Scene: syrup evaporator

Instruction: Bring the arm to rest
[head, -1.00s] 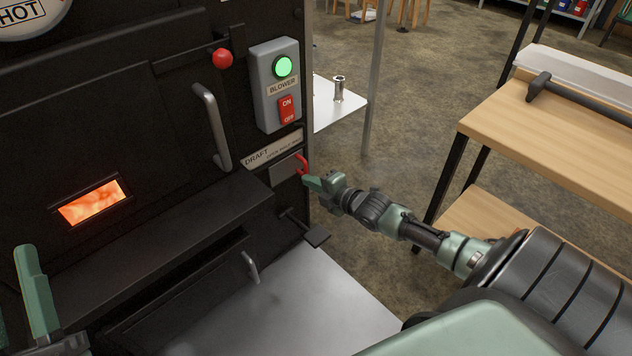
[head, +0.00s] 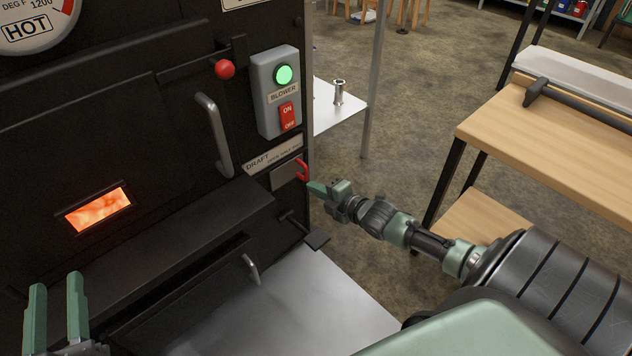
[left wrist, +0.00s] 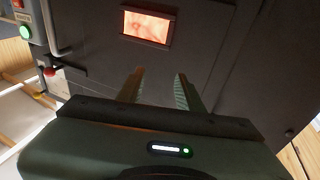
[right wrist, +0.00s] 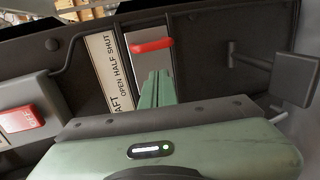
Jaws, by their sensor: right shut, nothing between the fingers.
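My right gripper (head: 318,188) is shut and empty, just to the right of the red draft handle (head: 302,170). In the right wrist view its closed fingers (right wrist: 156,88) point toward the red handle (right wrist: 151,46), which sits on a metal plate beside the "DRAFT" label (right wrist: 112,72). A small gap shows between fingertips and handle in the head view. My left gripper (head: 58,305) is open and empty in front of the black evaporator front (head: 120,130). In the left wrist view its two fingers (left wrist: 159,85) stand apart below the glowing window (left wrist: 148,27).
The blower box (head: 276,92) has a lit green lamp and a red switch. A vertical door handle (head: 214,135) and a red-knobbed lever (head: 225,69) stick out from the front. A wooden bench (head: 555,145) stands at the right, with open floor between.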

